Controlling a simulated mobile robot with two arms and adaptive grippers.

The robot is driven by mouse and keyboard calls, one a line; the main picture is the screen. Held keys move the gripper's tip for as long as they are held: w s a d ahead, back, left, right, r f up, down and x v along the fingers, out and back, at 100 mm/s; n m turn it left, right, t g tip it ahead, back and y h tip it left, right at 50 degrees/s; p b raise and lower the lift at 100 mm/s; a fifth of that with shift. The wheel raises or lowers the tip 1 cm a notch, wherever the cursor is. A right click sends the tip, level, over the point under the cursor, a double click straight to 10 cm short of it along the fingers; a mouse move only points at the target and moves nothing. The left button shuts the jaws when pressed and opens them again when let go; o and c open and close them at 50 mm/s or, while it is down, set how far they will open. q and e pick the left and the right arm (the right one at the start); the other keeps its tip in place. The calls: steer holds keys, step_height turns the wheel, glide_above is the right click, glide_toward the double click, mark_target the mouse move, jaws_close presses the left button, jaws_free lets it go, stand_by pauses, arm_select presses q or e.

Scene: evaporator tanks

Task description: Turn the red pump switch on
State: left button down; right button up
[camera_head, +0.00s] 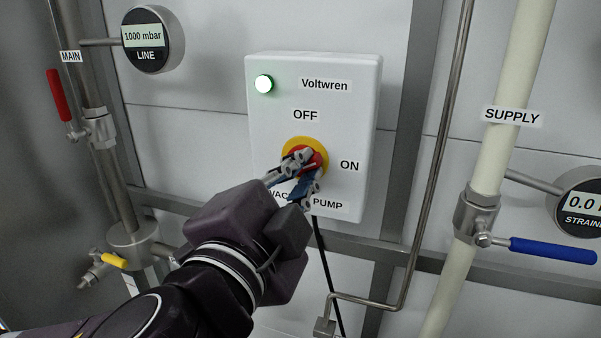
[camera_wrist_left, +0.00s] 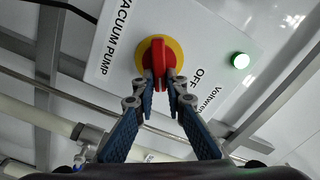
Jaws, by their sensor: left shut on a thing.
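The red pump switch (camera_head: 318,158) is a rotary knob on a yellow disc (camera_head: 292,146), on the front of a white box (camera_head: 350,100). The box is marked OFF above the knob, ON to its right and VACUUM PUMP below. My left gripper (camera_head: 306,168) is shut on the red knob, fingers on either side of its handle. In the wrist view the knob's handle (camera_wrist_left: 158,58) stands upright between the fingertips (camera_wrist_left: 160,82), turned away from OFF towards the ON side. The lamp (camera_head: 264,84) on the box glows green-white. My right gripper is out of view.
A red-handled valve (camera_head: 58,95) and a LINE gauge (camera_head: 153,38) are at left, with a yellow valve handle (camera_head: 114,260) below. A SUPPLY pipe (camera_head: 505,90) with a blue valve handle (camera_head: 553,250) stands at right. A thin bent pipe (camera_head: 436,170) runs right of the box.

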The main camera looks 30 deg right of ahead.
arm_select(q)
steer(key=m, duration=0.3)
steer(key=f+m+b, duration=0.1)
steer(key=m, duration=0.1)
steer(key=shift+s+d+m, duration=0.1)
steer(key=shift+m, duration=0.3)
steer(key=shift+b, duration=0.3)
steer(key=c, duration=2)
jaws_free()
steer(key=shift+o, duration=0.2)
steer(key=shift+s, duration=0.1)
steer(key=v, duration=0.7)
steer(key=shift+a, duration=0.25)
